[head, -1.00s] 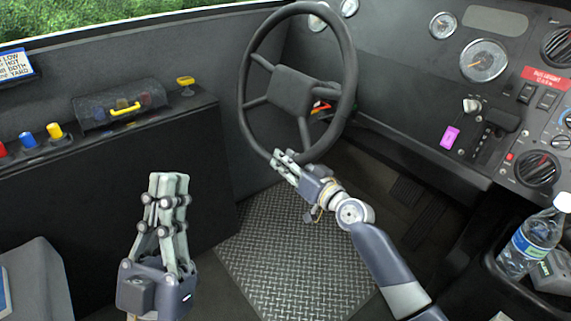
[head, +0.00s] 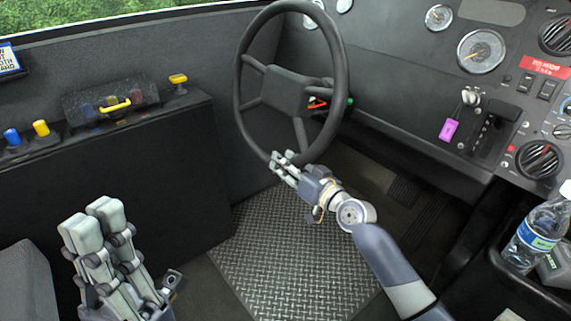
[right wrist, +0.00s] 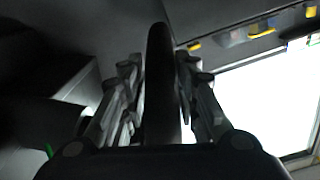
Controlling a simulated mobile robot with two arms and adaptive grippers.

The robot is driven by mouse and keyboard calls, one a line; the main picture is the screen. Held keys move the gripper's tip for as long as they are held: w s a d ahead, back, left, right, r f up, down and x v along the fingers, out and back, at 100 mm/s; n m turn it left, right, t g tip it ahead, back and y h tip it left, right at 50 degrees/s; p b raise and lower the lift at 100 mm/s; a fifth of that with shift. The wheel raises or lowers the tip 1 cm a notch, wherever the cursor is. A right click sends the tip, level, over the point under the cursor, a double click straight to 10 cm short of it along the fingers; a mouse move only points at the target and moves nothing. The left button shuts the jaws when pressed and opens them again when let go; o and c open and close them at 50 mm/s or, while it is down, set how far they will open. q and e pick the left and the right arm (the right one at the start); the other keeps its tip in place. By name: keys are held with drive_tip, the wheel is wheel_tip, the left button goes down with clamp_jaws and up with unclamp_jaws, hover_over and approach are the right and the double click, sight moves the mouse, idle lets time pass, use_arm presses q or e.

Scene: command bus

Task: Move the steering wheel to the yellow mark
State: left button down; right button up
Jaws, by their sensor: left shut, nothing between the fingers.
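The black steering wheel (head: 283,88) is mounted on the dashboard at the upper middle of the head view. My right gripper (head: 281,160) is at the bottom of its rim. In the right wrist view the dark rim (right wrist: 162,85) runs between the fingers, which lie close on both sides, so the gripper appears shut on it. My left gripper (head: 92,222) is at the lower left, its fingers together and empty, well away from the wheel. I cannot make out a yellow mark on or beside the wheel.
A side console with a yellow knob (head: 178,78), a yellow handle (head: 115,105) and blue and yellow buttons lies at the left. The dashboard with gauges (head: 481,51) and a purple tag (head: 448,129) is at the right. A water bottle (head: 537,233) stands at the lower right.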

drive_tip(key=shift+o, duration=0.7)
drive_tip(key=shift+s, duration=0.1)
drive_tip(key=v, duration=1.2)
